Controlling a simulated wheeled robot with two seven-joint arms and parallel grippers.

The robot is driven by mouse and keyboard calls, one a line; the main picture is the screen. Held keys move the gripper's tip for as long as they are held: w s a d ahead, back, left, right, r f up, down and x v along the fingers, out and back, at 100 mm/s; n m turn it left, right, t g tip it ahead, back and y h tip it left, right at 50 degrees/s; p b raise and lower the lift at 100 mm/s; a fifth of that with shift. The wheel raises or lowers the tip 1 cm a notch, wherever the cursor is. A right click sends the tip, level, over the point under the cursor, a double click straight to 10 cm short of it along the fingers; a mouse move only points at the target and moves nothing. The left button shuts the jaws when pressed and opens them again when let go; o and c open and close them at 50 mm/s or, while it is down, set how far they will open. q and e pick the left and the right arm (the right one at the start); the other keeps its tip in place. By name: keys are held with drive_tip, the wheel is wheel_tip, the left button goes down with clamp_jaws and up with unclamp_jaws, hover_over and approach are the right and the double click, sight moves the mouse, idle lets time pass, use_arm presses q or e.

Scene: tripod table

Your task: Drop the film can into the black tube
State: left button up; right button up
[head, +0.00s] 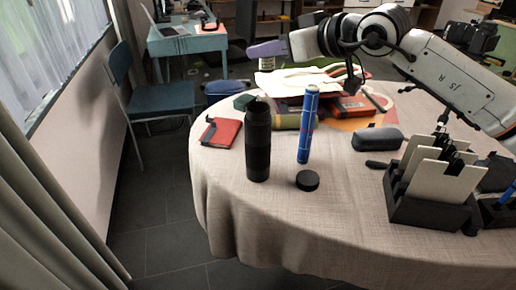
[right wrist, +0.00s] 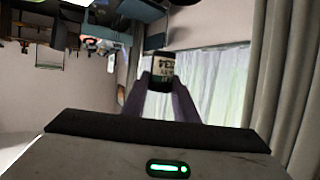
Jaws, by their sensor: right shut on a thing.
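The film can (head: 266,63) is a small dark can with a pale printed label. It also shows in the right wrist view (right wrist: 161,72), between the purple fingertips. My right gripper (head: 264,49) is shut on it and holds it above the far left part of the table, beyond the black tube and slightly right of it in the picture. The black tube (head: 257,145) stands upright near the table's left side. Its top looks uncapped, and its inside is too dark to see. A round black cap (head: 307,180) lies to its right. My left gripper is not in view.
A blue patterned tube (head: 307,130) stands upright right of the black tube. A red notebook (head: 221,131), papers (head: 284,80), a dark glasses case (head: 378,139) and a black rack (head: 425,210) with pale cards lie around. The table's front (head: 290,230) is clear.

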drive_tip(key=shift+f+b, duration=0.45)
drive_tip(key=shift+f, duration=0.3)
wheel_tip(320, 180, down, 4)
drive_tip(key=shift+r+b, duration=0.1)
drive_tip(key=shift+b, duration=1)
drive_tip(key=shift+f, duration=0.3)
drive_tip(key=o, duration=1.1)
drive_tip(key=shift+s, duration=0.1)
